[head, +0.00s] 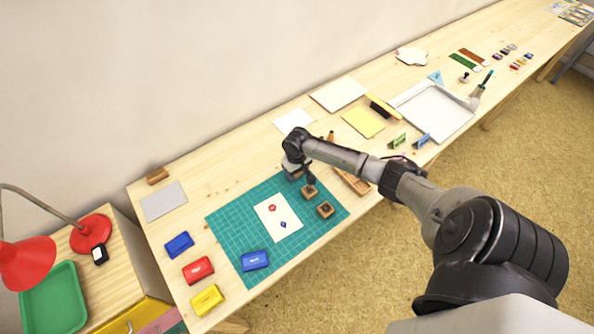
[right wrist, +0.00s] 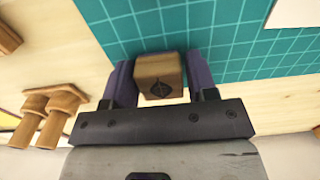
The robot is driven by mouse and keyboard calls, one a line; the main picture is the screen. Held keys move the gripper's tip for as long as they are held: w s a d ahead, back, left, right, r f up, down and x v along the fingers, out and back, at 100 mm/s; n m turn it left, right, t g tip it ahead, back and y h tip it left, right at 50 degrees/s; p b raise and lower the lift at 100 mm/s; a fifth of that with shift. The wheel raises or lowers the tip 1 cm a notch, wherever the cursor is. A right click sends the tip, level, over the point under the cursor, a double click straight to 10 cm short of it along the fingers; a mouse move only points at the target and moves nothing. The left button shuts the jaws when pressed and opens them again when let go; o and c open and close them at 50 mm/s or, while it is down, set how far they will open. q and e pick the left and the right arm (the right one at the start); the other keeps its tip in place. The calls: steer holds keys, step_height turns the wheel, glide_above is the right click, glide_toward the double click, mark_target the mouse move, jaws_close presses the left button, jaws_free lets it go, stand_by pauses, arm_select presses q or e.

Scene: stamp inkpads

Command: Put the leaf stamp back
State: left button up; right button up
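My right gripper (head: 306,179) hangs over the far right part of the green mat. The block shows just below the gripper in the head view (head: 309,191). I cannot tell its clearance above the mat. Another wooden stamp (head: 325,209) sits on the mat's right part. My left gripper is not in view.
The mat (head: 228,222) bears a white sheet (head: 268,221) with red and blue prints and a blue inkpad (head: 255,260). A wooden holder (head: 352,181) lies right of the mat, partly under my arm. Wooden pegs (right wrist: 45,115) stand beside the gripper. Blue, red and yellow pads lie at left.

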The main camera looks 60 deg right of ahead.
steer(key=shift+o, duration=1.4)
step_height(320, 180, up, 12)
steer(key=p, duration=0.3)
steer(key=s+a+f+n, duration=0.1)
steer(key=a, duration=0.2)
steer(key=s+a+f, duration=0.1)
steer(key=a+f, duration=0.1)
steer(key=s+a+f+n, duration=0.1)
steer(key=a, duration=0.2)
steer(key=shift+s+a+f+n, duration=0.3)
steer(key=shift+s+f, duration=0.05)
steer(key=s+a+n, duration=0.1)
steer(key=s+a, duration=0.1)
steer(key=a, duration=0.1)
steer(key=s+a+f, duration=0.1)
steer(key=s+a, duration=0.1)
steer(key=a, duration=0.2)
steer(key=s+a+f+n+t, duration=0.1)
steer(key=s+a, duration=0.2)
steer(key=a, duration=0.1)
steer(key=shift+f+n, duration=0.25)
steer(key=shift+n, duration=0.05)
steer(key=s+a+r+n+t, duration=0.1)
steer(key=s+a+r+t, duration=0.1)
steer(key=s+a+r, duration=0.5)
steer(key=s+a, duration=0.3)
steer(key=s, duration=0.1)
steer(key=shift+s+n+t, duration=0.25)
steer(key=shift+n+t, duration=0.05)
